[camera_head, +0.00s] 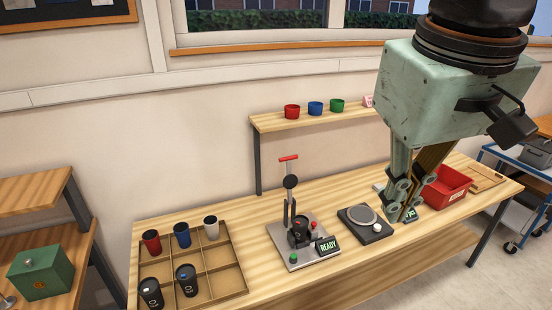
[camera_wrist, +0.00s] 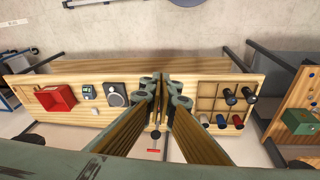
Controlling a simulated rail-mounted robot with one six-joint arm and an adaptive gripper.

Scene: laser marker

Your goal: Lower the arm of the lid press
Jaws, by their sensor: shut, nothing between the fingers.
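The lid press (camera_head: 283,262) stands on the wooden bench, with a grey base plate and a small display reading READY. Its arm (camera_head: 288,183) stands upright, with a red bar handle (camera_head: 288,158) at the top. A dark cup (camera_head: 299,233) sits on the press base. In the wrist view the red handle (camera_wrist: 153,151) shows below the fingers, which hide much of the press. My gripper (camera_head: 394,217) is shut and empty, apart from the press, on its right in the head view. The fingers also show in the wrist view (camera_wrist: 164,76).
A scale (camera_head: 373,233) sits right of the press. A red bin (camera_head: 448,190) is farther right. A divided wooden tray (camera_head: 222,271) with several cups is on the left. A raised shelf (camera_head: 270,124) with coloured lids or small cups stands behind. Bare bench lies between tray and press.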

